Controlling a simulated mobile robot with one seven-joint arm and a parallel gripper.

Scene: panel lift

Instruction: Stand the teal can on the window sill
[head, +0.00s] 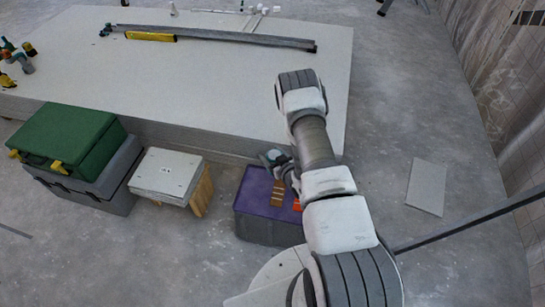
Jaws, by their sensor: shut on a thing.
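My gripper (278,160) is small and partly hidden behind my arm, just above the near edge of the pale panel stack and the purple-topped box. It is shut on a small teal-grey thing (271,157), which looks like the teal can; most of it is covered, and its tilt cannot be told. I cannot make out a window sill in this view.
A purple-topped box (256,190) with small brown and orange blocks stands below my gripper. A white-topped stool (166,174) and a green case (68,140) stand left. The wide panel stack (200,85) carries a long level and bar.

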